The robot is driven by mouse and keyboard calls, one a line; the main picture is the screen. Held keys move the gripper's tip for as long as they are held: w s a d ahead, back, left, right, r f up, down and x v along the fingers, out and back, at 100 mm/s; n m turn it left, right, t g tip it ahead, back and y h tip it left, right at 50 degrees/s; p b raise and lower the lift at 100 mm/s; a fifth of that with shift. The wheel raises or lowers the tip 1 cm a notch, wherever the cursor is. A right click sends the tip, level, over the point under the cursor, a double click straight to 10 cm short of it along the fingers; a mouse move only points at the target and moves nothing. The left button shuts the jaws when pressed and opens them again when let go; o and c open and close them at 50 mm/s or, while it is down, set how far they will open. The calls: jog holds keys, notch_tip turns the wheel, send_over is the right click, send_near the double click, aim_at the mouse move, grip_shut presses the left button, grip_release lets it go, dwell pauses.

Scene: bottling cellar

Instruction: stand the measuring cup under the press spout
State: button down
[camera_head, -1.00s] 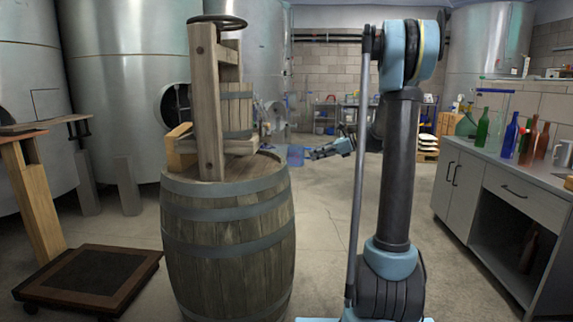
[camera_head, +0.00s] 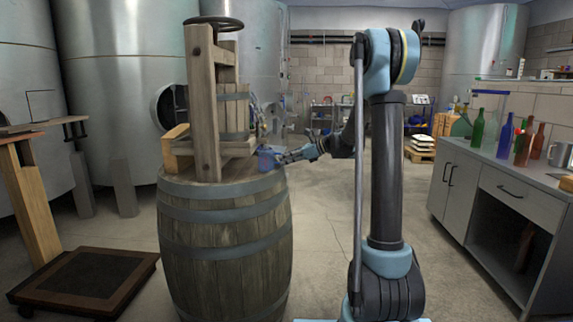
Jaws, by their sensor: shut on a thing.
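My gripper (camera_head: 279,157) is shut on the measuring cup (camera_head: 265,160), a small, bluish, see-through vessel with a reddish tint. The cup is at the right edge of the barrel top, just right of the press base. I cannot tell whether its bottom touches the barrel. The wooden press (camera_head: 204,110) stands on the barrel, with a slatted basket (camera_head: 233,112) and a dark wheel on top. The press spout cannot be made out at this size. The cup looks about upright.
The wooden barrel (camera_head: 222,240) stands on the floor and bears the press. A platform scale (camera_head: 88,275) is at the left. Steel tanks (camera_head: 115,90) stand behind. A counter (camera_head: 510,165) with several bottles and a metal mug (camera_head: 561,154) is at the right. Floor between is clear.

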jog(key=shift+f, duration=0.5)
jog(key=c, duration=1.7)
grip_release()
